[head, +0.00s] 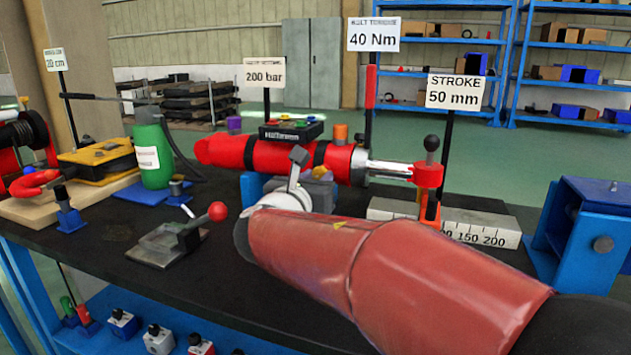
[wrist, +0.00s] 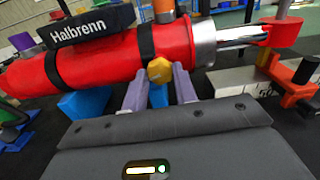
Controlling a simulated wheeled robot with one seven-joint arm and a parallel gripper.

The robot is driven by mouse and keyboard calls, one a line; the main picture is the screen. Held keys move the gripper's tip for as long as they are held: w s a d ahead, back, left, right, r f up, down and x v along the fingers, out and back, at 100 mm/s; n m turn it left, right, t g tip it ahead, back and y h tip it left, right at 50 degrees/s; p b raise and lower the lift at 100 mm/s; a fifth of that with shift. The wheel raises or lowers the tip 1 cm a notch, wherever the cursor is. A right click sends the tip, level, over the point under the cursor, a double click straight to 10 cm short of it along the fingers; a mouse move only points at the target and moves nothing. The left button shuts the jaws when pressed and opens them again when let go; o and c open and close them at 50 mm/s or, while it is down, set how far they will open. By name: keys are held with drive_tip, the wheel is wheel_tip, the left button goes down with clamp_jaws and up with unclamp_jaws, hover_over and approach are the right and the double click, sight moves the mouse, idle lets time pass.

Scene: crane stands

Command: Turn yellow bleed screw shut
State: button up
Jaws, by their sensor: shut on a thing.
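The yellow bleed screw (wrist: 159,69) is a small hexagonal head on the near side of the red cylinder (wrist: 110,62). It sits between the fingertips of my gripper (wrist: 158,76) in the wrist view, and the gripper is shut on it. In the head view my gripper (head: 303,172) reaches the near side of the red cylinder (head: 265,156); the screw is hidden there behind my gripper and arm. How far the screw is turned cannot be told.
A control box (head: 291,130) with coloured knobs sits on the cylinder. A lever with a red ball (head: 217,212) and a green bottle (head: 152,155) stand left. A scale block (head: 465,222) and blue stand (head: 585,235) are right. Sign posts rise behind.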

drive_tip(key=m+b, duration=0.2)
drive_tip(key=b, duration=0.1)
drive_tip(key=shift+f+m, duration=0.3)
drive_tip(key=m+b, duration=1.3)
drive_tip(key=b, duration=0.1)
drive_tip(key=shift+m+b, duration=0.3)
drive_tip(key=m, duration=0.5)
drive_tip(key=shift+r+b, duration=0.2)
drive_tip(key=shift+b, duration=0.15)
drive_tip(key=o, duration=1)
